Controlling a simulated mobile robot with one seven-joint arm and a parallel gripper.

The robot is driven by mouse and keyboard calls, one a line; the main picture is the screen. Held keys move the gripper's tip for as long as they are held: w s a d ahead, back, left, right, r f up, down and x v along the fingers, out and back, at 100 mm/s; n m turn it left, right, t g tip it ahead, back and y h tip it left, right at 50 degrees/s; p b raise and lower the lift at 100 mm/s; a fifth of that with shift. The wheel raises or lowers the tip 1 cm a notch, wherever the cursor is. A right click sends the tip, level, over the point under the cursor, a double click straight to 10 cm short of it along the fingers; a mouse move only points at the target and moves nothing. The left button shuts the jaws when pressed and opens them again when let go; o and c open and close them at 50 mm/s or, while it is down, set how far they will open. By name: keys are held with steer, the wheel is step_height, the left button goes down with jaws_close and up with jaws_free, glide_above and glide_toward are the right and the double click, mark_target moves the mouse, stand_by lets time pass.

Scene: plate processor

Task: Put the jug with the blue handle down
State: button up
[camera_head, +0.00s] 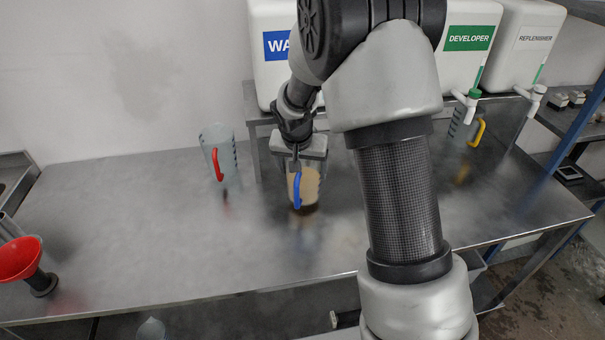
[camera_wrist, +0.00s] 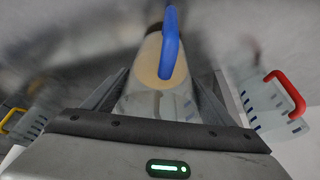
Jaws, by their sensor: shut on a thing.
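The jug with the blue handle (camera_head: 304,186) is upright at the middle of the steel bench, with tan liquid in it. My gripper (camera_head: 299,150) is above it, shut on its upper part. In the wrist view the same jug (camera_wrist: 152,62) sits between the two fingers of my gripper (camera_wrist: 162,92), its blue handle pointing away from my palm. A dark patch shows under the jug in the head view; I cannot tell whether its base touches the bench.
A red-handled jug (camera_head: 219,152) stands to the left and a yellow-handled jug (camera_head: 465,126) to the right under the developer tank (camera_head: 468,45). A red funnel (camera_head: 19,259) is at far left. The steel bench (camera_head: 140,220) is clear at front left.

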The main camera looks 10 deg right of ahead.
steer(key=shift+f, duration=1.05)
steer(key=shift+a+f, duration=0.1)
steer(key=shift+f, duration=0.05)
steer(key=o, duration=1.7)
steer(key=shift+c, duration=0.2)
